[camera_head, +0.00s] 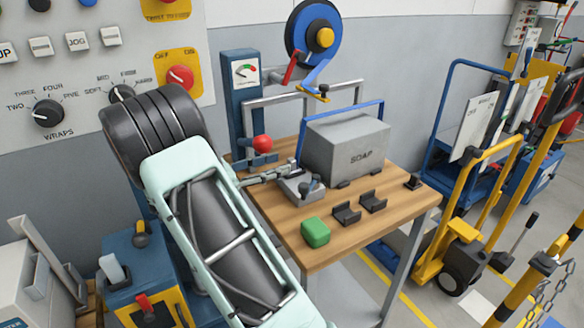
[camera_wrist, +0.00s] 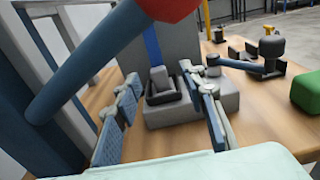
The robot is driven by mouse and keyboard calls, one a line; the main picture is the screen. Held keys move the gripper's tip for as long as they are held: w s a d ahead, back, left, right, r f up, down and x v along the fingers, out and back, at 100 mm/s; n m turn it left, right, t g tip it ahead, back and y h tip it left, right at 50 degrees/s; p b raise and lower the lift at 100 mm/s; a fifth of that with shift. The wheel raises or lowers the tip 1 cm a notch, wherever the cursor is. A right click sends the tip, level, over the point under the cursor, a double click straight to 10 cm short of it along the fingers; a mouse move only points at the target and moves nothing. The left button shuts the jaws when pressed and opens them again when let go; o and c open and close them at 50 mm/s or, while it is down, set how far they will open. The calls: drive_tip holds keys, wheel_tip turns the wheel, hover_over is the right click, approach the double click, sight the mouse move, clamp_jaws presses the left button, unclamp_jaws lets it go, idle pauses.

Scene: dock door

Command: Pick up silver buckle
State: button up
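A small grey piece, which looks like the silver buckle (camera_wrist: 158,78), sits in a dark holder on a grey block (camera_wrist: 172,112) in the wrist view. The same grey block (camera_head: 297,188) shows on the wooden table in the head view, where the buckle is hard to make out. My gripper (camera_wrist: 160,88) is open, with one finger on each side of the block in the wrist view. Nothing shows held between the fingers. In the head view my gripper (camera_head: 272,175) reaches in from the left, close to the block.
A grey SOAP box (camera_head: 346,146) with a blue strap stands behind. A red-knobbed lever (camera_head: 262,143) is close by, its blue rod (camera_wrist: 85,58) crossing the wrist view. A green block (camera_head: 315,232) and dark brackets (camera_head: 346,213) lie on the table (camera_head: 390,222).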

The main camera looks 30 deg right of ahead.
sight(289, 162)
drive_tip(key=d, duration=0.3)
drive_tip(key=d+b, duration=0.1)
drive_tip(key=d, duration=0.1)
drive_tip(key=shift+d+f, duration=0.3)
drive_tip(key=shift+f, duration=0.05)
clamp_jaws()
